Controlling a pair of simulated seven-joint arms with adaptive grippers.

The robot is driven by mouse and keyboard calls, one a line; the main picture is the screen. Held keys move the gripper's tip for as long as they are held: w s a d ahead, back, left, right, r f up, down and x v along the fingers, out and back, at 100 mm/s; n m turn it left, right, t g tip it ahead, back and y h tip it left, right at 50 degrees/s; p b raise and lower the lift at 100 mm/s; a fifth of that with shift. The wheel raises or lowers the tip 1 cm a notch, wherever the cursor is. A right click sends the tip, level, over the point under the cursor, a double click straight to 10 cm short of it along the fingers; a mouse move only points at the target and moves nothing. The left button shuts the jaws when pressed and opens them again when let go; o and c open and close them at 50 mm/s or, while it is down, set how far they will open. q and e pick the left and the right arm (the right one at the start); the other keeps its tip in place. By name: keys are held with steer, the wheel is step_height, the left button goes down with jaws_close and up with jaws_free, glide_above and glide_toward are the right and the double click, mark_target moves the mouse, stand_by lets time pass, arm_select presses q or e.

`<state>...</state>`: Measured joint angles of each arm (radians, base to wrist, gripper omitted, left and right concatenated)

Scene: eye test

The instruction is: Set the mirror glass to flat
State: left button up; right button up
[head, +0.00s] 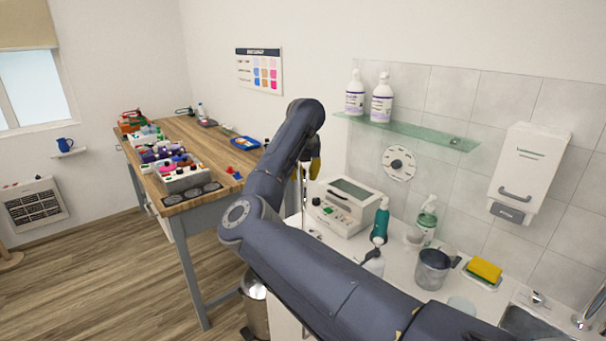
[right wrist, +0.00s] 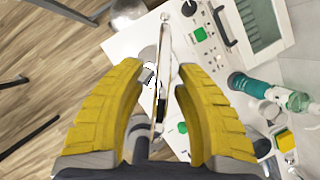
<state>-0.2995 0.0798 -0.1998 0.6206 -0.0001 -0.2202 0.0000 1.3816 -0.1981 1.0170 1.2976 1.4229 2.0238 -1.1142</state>
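The mirror (right wrist: 161,85) shows in the right wrist view as a thin, nearly edge-on strip between my yellow fingers, so its glass face is hardly visible. In the head view it is a narrow upright strip (head: 304,190) at the left end of the white counter, just below my right gripper (head: 312,165). In the right wrist view my right gripper (right wrist: 160,72) is open, with one finger on each side of the mirror and gaps showing near the tips. The exact tilt of the glass is hard to tell. My left gripper is not in view.
A white device with a lid window (head: 345,207) stands on the counter (head: 400,275) right of the mirror. A glass shelf (head: 420,132) hangs above.

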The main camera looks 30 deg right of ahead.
jaws_close()
steer(key=shift+s+d, duration=0.15)
stand_by(0.4)
